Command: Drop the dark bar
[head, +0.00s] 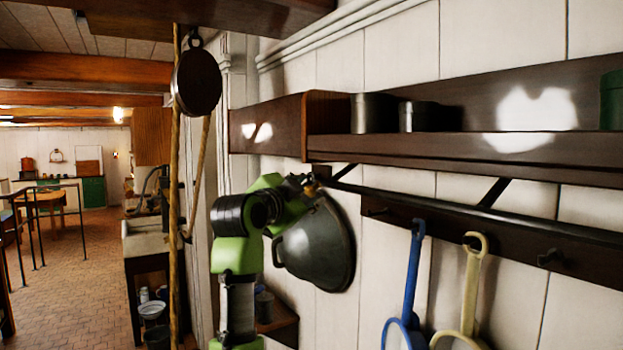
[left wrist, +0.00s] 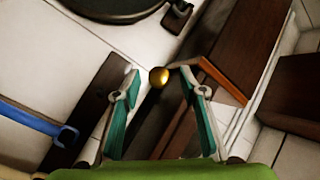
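The dark bar (head: 400,197) runs along the wall under the wooden shelf in the head view, held by diagonal dark brackets. In the left wrist view the bar (left wrist: 150,112) ends in a round brass knob (left wrist: 158,77). My left gripper (head: 308,182) is at the bar's left end. In the left wrist view my left gripper (left wrist: 161,88) has its two teal-padded fingers spread, with the bar's end between them and gaps on both sides. No finger contact with the bar shows. My right gripper is not in view.
The dark shelf (head: 470,148) with metal pots lies just above the bar. A dark pan (head: 320,250) hangs behind my left arm. Blue (head: 413,270) and cream (head: 470,290) utensils hang from a hook rail below the bar.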

